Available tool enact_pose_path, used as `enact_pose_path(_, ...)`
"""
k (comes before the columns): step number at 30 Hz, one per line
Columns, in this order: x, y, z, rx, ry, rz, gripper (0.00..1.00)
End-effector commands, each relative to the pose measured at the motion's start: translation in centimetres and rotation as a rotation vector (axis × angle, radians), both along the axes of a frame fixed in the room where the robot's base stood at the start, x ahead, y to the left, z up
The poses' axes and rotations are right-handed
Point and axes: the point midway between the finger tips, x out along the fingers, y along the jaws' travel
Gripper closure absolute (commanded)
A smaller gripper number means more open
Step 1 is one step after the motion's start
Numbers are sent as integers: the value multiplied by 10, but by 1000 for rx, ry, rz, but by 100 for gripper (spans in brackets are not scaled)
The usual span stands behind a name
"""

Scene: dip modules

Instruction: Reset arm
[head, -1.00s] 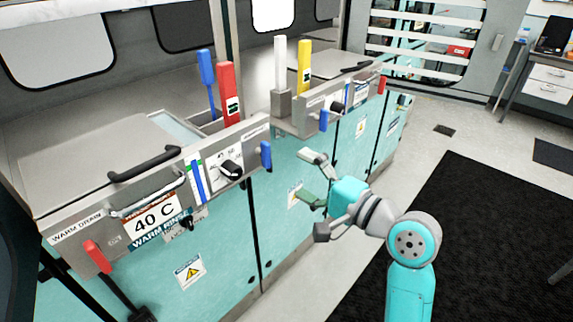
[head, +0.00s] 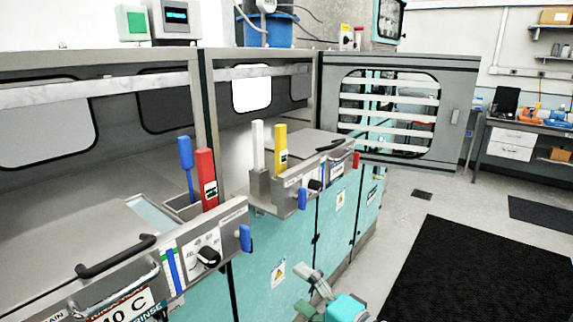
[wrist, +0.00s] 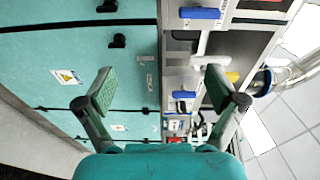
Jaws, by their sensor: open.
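My gripper (wrist: 162,92) is open and empty in the wrist view, its two green-padded fingers spread wide. The teal cabinet doors (wrist: 60,60) and the grey control panel with blue handles lie beyond it. In the head view my gripper (head: 312,292) shows at the bottom edge, in front of the teal cabinet (head: 260,270). It appears apart from the cabinet, and most of my arm is out of the frame.
The bench carries a black handle (head: 115,257), a red-handled item (head: 206,180), a blue one (head: 186,165), a yellow one (head: 281,148) and a white one (head: 258,145). A slatted door (head: 400,110) stands open at the back. Floor (head: 395,225) shows to the right, with a black mat (head: 450,270).

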Motion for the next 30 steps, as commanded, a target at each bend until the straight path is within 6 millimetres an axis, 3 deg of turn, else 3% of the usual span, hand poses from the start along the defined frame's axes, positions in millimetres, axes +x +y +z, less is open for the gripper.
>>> enact_pose_path(1, -7, -6, -22, -18, 5, -38, 6)
enact_pose_path(3, -15, -16, -46, -51, -3, -92, 6)
enact_pose_path(8, -40, -38, -96, -141, -22, -208, 6)
enact_pose_path(15, -92, -71, -160, -325, -53, -355, 6)
enact_pose_path(21, -147, -97, -199, -510, -83, -443, 6)
enact_pose_path(30, -240, -130, -230, -823, -144, -513, 6)
